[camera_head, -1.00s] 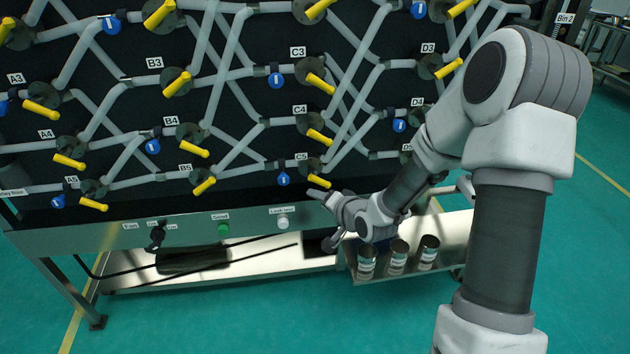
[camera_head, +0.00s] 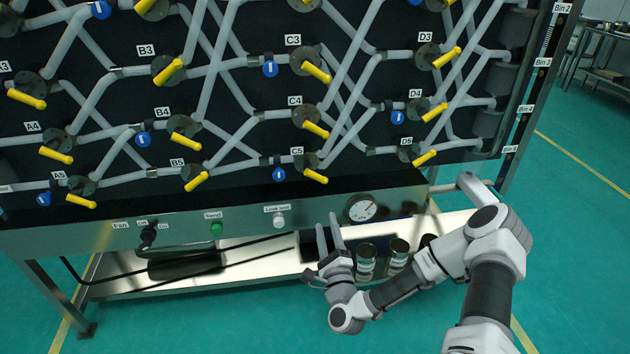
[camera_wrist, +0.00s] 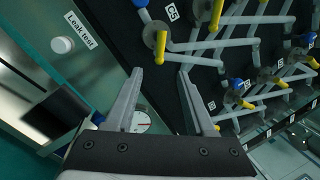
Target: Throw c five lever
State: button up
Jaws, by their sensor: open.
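The C5 lever (camera_head: 315,176) is a yellow handle on a dark round valve below the C5 label, low in the middle of the panel. It points down and to the right in the head view. In the wrist view the yellow C5 lever (camera_wrist: 161,47) shows beyond the left fingertip, near the C5 label. My gripper (camera_head: 328,236) is open and empty, below the C5 lever and in front of the panel's lower edge. In the wrist view the two fingers of my gripper (camera_wrist: 160,84) are spread apart, with the lever outside the gap, touching neither finger.
Other yellow levers sit close by, such as B5 (camera_head: 195,182) and D5 (camera_head: 424,157). A dial gauge (camera_head: 362,208) and the leak test button (camera_head: 278,220) are on the steel strip below. Jars (camera_head: 398,254) stand on the low shelf. Green floor in front is clear.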

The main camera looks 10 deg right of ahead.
aim_at(317, 179)
jog(key=b+x, duration=0.2)
jog(key=x, duration=1.5)
jog(key=shift+w+d+r+b, duration=0.1)
jog(key=shift+w+d+b, duration=0.05)
jog(key=shift+b, duration=0.15)
grip_shut()
